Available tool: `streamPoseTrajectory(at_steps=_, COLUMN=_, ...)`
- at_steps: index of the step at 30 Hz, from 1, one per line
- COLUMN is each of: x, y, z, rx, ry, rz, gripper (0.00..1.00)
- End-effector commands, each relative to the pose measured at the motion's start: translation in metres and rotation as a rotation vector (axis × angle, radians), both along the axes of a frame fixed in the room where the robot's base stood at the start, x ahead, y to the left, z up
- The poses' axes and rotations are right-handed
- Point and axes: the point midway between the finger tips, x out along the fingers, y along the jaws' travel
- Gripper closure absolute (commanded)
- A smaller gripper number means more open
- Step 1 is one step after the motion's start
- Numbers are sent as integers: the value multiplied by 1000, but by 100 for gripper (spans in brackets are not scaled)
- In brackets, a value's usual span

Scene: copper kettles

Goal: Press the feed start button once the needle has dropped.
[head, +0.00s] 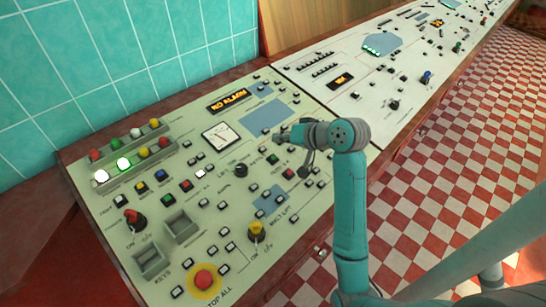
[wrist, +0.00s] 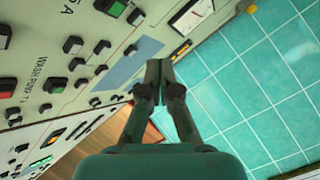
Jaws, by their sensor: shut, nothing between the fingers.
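A white square dial gauge (head: 222,136) sits in the cream panel's upper middle; its needle is too small to read surely. It also shows in the wrist view (wrist: 192,16), partly cut off. A green button (head: 272,159) and a red button (head: 289,173) lie below and right of it, near my gripper. Another green button (head: 168,198) and red button (head: 186,186) lie lower left. I cannot read which label is feed start. My gripper (head: 281,135) is shut and empty above the panel, right of the gauge. Its closed fingertips (wrist: 160,64) show in the wrist view.
The sloping panel (head: 205,277) carries an amber alarm display (head: 228,101), coloured lamps (head: 123,164), a red stop button (head: 203,278) on a yellow ring, and a yellow knob (head: 256,232). A second panel continues upper right. Teal tiles stand behind; checkered floor lies right.

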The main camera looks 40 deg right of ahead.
Motion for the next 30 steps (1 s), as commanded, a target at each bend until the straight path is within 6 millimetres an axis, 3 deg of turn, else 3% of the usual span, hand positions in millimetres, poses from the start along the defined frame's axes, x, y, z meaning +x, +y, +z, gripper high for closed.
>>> streamPoseTrajectory(at_steps=9, x=8, y=0, z=-40, rx=2, ry=2, rz=-1, gripper=100)
streamPoseTrajectory(at_steps=15, x=11, y=0, z=-55, rx=1, ry=2, rz=-1, gripper=100)
streamPoseTrajectory(at_steps=30, x=12, y=0, z=-61, rx=0, ry=0, rz=0, gripper=100)
